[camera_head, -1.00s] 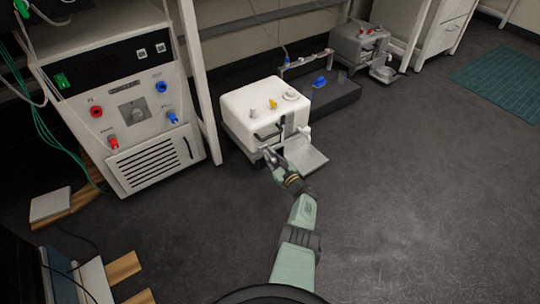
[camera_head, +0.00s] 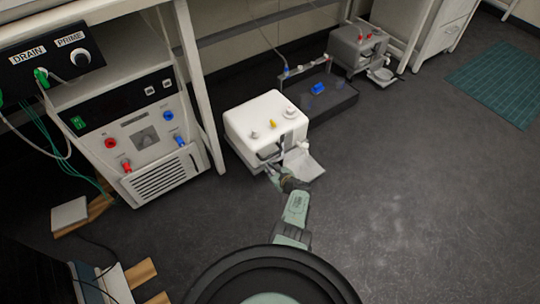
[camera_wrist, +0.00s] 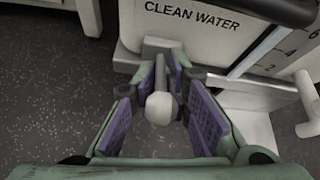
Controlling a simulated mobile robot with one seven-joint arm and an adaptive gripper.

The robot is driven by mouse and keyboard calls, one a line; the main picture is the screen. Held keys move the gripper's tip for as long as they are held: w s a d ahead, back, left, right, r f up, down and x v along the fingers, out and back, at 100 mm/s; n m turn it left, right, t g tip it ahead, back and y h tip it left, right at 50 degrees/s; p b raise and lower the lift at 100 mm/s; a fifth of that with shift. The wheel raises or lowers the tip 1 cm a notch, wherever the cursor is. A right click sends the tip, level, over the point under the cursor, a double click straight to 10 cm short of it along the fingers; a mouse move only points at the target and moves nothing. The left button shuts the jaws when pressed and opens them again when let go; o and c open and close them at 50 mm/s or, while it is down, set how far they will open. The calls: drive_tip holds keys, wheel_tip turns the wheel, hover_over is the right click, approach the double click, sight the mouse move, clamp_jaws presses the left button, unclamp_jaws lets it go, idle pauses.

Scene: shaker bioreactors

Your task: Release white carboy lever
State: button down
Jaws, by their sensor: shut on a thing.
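The white carboy (camera_head: 237,119) is a boxy unit on the floor with knobs on its top. In the wrist view its white front (camera_wrist: 152,38) carries the label "CLEAN WATER". A grey lever with a pale rounded knob (camera_wrist: 161,108) points out from the lower front toward the wrist camera. My gripper (camera_wrist: 164,72) has its purple-padded fingers on both sides of the lever, shut on it near the fingertips. In the head view my gripper (camera_head: 272,171) is at the carboy's lower front, and the lever is too small to make out there.
A pump cabinet (camera_head: 157,187) stands left of the carboy, beside a bench leg. A light plate (camera_head: 308,168) lies at the carboy's right front.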

drive_tip(key=shift+w+r+g+h+p, duration=0.25)
drive_tip(key=shift+r+g+h+p, duration=0.5)
drive_tip(key=shift+p, duration=0.75)
drive_tip(key=shift+a+f+g, duration=0.1)
drive_tip(key=shift+f+g, duration=0.15)
drive_tip(key=shift+w, duration=0.2)
drive_tip(key=c, duration=1.7)
unclamp_jaws()
drive_tip(key=shift+r, duration=0.15)
drive_tip(key=shift+s, duration=0.1)
drive_tip(key=shift+s+f, duration=0.15)
drive_tip(key=shift+f, duration=0.05)
